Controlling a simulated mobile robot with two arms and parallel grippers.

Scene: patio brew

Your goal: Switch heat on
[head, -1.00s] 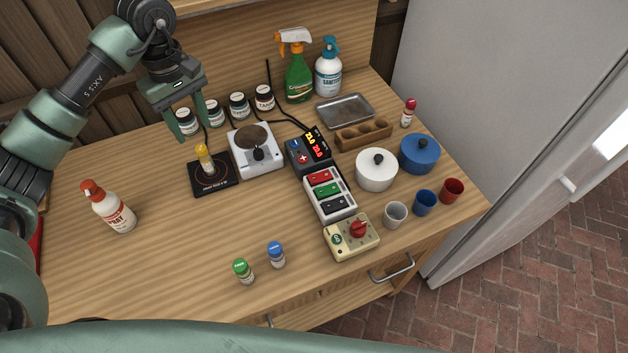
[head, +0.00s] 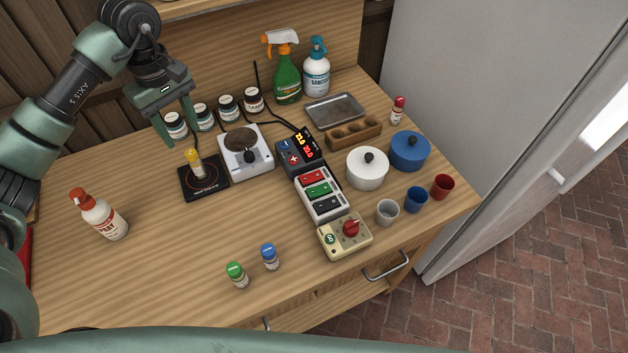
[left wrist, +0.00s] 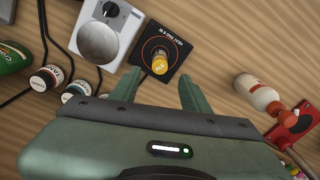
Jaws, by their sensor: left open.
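A switch strip (head: 321,195) with red, green and black rockers lies mid-table. A cream box with a red dial (head: 344,235) sits in front of the strip. My left gripper (head: 180,141) is open and empty above the back left of the table, left of these devices. My right gripper is out of view.
Several dark jars stand behind. A white pot (head: 367,169), a blue pot (head: 410,151) and cups are at right. A spray bottle (head: 104,215) is at left.

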